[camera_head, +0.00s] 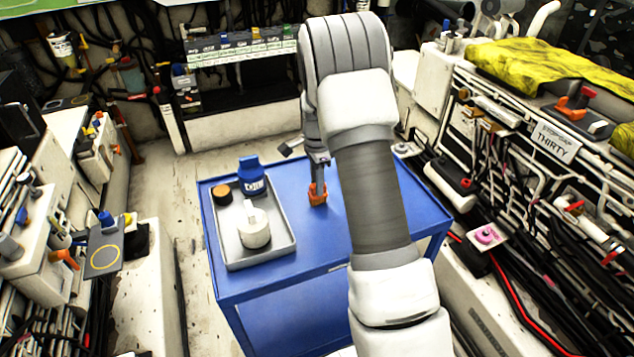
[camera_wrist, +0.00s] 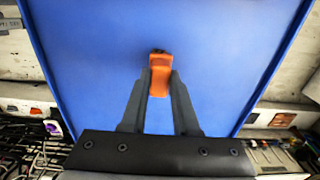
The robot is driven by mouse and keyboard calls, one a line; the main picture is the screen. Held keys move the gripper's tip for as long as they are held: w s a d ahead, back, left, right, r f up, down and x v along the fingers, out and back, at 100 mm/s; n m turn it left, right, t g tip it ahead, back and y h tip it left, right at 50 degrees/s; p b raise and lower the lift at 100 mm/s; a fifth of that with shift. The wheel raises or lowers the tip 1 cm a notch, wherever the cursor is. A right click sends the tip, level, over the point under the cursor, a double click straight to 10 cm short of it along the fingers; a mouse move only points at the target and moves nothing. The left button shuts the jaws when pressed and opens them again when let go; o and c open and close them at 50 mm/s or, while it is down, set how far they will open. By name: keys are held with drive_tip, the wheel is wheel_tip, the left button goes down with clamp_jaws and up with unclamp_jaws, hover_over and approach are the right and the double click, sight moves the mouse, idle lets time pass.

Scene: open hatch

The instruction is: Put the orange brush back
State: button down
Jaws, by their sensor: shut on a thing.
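The orange brush (camera_head: 318,195) is at the blue table's top, right of the tray. My gripper (camera_head: 319,163) points down at it from above. In the wrist view the orange brush (camera_wrist: 160,77) lies between the two dark fingers of my gripper (camera_wrist: 159,88), and the fingers are shut on it. A small dark part shows at its far end. I cannot tell whether the brush touches the table or hangs just above it. The lower part of the brush is hard to make out.
The blue table (camera_head: 400,205) is bare around the brush. A dark ringed pad (camera_head: 104,260) is at left; cluttered racks line both sides.

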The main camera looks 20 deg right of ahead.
drive_tip(key=shift+f, duration=0.25)
drive_tip(key=c, duration=0.6)
unclamp_jaws()
wheel_tip(320, 180, up, 17)
drive_tip(key=p, duration=0.2)
drive_tip(key=s+a+r+n+t, duration=0.1)
drive_tip(key=s+a+r+n, duration=0.3)
drive_tip(key=s+r, duration=0.4)
drive_tip(key=s+a+r+n+t, duration=0.1)
drive_tip(key=s+a+n, duration=0.1)
drive_tip(key=s+n, duration=0.2)
drive_tip(key=s+a+r+n+t+p, duration=0.1)
drive_tip(key=s+n, duration=0.4)
drive_tip(key=s, duration=0.6)
drive_tip(key=s+a+r+n+t+p, duration=0.1)
drive_tip(key=s+a+r+n+t, duration=0.1)
drive_tip(key=s+a+n, duration=0.2)
drive_tip(key=shift+s+r+n+t, duration=0.15)
drive_tip(key=shift+s+n, duration=0.1)
drive_tip(key=shift+s, duration=0.6)
drive_tip(key=shift+s+r+n+t, duration=0.15)
drive_tip(key=shift+s+n, duration=0.1)
drive_tip(key=shift+s, duration=0.55)
